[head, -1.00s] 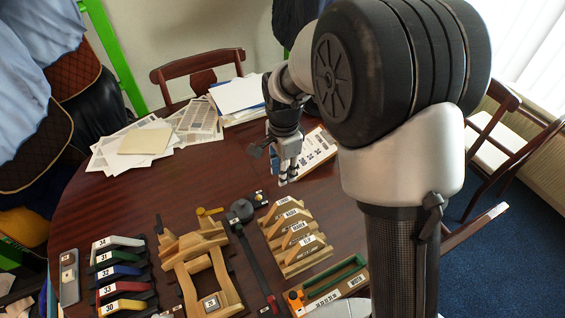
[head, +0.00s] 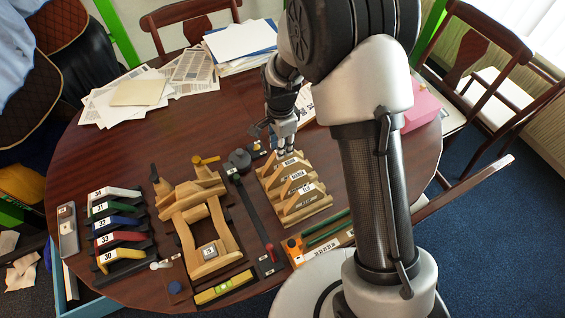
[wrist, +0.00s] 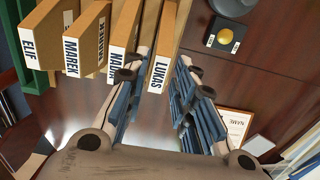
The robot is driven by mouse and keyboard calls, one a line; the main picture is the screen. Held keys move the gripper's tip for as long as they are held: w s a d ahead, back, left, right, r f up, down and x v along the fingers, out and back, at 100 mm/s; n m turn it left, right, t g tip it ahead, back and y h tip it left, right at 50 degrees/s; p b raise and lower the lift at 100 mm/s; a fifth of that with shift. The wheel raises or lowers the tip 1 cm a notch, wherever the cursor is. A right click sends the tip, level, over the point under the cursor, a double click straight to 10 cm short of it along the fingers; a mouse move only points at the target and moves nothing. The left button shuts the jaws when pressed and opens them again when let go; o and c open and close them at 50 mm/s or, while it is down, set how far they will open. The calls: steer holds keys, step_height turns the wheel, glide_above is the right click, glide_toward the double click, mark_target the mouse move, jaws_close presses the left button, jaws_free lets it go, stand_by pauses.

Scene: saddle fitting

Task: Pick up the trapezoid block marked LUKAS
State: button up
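The LUKAS block (wrist: 160,72) is a tan wooden piece with a white label, at the end of a row of similar blocks in the wrist view. My gripper (wrist: 163,88) is open, with one blue-padded finger on each side of the LUKAS block in the picture. The left finger overlaps the neighbouring NADIA block (wrist: 119,62). I cannot tell whether either finger touches wood. In the head view my gripper (head: 284,151) is over the back end of the wooden rack (head: 308,217) and hides most of the rearmost block.
MAREK (wrist: 72,55) and ELIF (wrist: 28,48) blocks stand farther left in the wrist view. A black box with a yellow button (wrist: 226,37) is close by on the right. A wooden saddle frame (head: 184,235) and coloured numbered pieces (head: 118,222) lie left of the rack.

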steer(key=f, duration=0.1)
steer(key=f+b, duration=0.1)
steer(key=f, duration=0.2)
steer(key=shift+w+d+f+b, duration=0.1)
steer(key=shift+d+f+b, duration=0.15)
steer(key=shift+d+b, duration=0.1)
steer(key=shift+c, duration=0.4)
jaws_close()
